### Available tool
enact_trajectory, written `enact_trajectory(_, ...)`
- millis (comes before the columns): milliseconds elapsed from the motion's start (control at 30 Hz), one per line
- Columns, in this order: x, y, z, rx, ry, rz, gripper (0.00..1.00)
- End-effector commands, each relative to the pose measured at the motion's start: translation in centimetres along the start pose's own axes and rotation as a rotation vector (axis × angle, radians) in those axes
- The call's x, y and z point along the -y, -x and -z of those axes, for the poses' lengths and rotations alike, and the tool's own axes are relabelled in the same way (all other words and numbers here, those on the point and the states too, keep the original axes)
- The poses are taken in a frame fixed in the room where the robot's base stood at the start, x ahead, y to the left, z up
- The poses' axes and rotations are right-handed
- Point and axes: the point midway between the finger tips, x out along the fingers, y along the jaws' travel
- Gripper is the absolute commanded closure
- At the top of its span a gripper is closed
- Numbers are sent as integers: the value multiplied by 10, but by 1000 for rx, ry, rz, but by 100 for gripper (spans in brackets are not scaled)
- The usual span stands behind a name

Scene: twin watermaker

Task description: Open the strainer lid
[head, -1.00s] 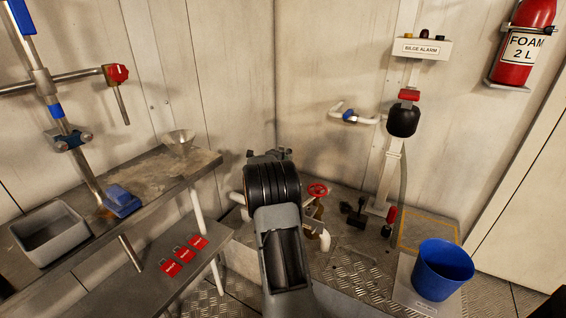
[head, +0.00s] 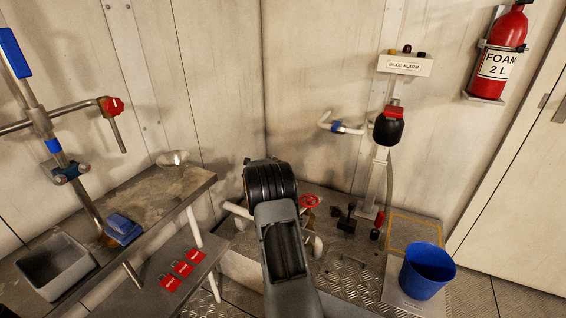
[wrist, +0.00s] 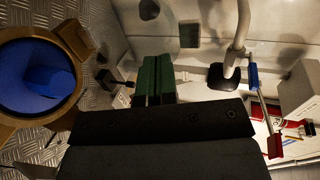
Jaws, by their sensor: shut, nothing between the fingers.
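In the wrist view, a round blue surface (wrist: 38,77) sits inside a bronze-coloured ring with lugs (wrist: 75,38) at the left edge. It looks like the strainer's top, but I cannot tell whether the blue part is its lid or its inside. My gripper (wrist: 157,62) has green fingers, shut and empty, to the right of the ring and apart from it. In the head view my arm hides the gripper and the strainer.
A red handwheel (head: 311,201) and pipework stand right of my arm. A blue bucket (head: 427,270) stands at the right. A bench (head: 150,205) with a grey tub (head: 55,266) is at the left. Red tags (head: 181,268) lie on a lower shelf. A metal funnel (head: 174,158) lies on the bench.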

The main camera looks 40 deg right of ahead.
Motion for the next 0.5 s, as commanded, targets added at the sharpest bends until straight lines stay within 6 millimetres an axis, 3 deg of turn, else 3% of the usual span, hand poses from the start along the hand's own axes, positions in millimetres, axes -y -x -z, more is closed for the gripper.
enact_trajectory(500,4,-9,8,-5,-2,2,100)
